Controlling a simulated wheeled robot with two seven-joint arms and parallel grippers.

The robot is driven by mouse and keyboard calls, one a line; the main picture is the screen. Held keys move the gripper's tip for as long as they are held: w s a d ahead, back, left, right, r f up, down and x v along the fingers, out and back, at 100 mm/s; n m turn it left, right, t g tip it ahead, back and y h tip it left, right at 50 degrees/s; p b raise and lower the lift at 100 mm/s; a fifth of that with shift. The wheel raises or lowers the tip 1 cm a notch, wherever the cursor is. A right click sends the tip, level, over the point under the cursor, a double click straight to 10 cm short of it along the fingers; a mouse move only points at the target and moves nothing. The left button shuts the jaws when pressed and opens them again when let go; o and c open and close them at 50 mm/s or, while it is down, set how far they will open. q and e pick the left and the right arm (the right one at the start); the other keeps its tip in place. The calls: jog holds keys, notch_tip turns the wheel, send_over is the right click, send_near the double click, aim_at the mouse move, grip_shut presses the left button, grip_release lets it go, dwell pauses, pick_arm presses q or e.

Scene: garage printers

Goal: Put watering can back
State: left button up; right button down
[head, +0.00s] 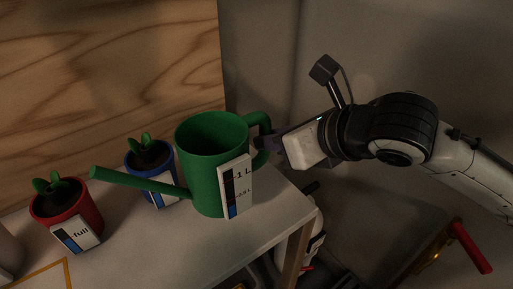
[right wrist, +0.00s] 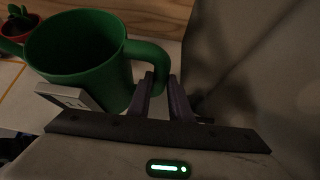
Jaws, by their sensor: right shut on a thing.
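The green watering can (head: 203,184) is upright at the right end of the light table, with its spout toward the left and its handle toward the right. I cannot tell whether its base touches the table. A label with "1 L" is on its front. My right gripper (head: 264,147) comes from the right and is shut on the can's handle. In the right wrist view the fingers (right wrist: 163,95) close on the handle beside the can's body (right wrist: 80,50). My left gripper does not show.
A red pot (head: 88,213) with a plant and a "full" label stands left on the table (head: 140,250). A blue pot (head: 165,193) with a plant stands behind the spout. An orange outline (head: 66,270) marks the tabletop at front left. A red-handled thing (head: 472,248) is lower right.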

aim_at(268, 162)
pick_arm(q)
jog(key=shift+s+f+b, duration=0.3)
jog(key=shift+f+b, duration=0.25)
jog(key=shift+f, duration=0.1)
pick_arm(e)
notch_tip(268, 162, down, 6)
jog(key=shift+f, duration=0.1)
jog(key=c, duration=1.9)
grip_release()
jog(key=shift+f, duration=0.35)
jog(key=shift+o, duration=1.4)
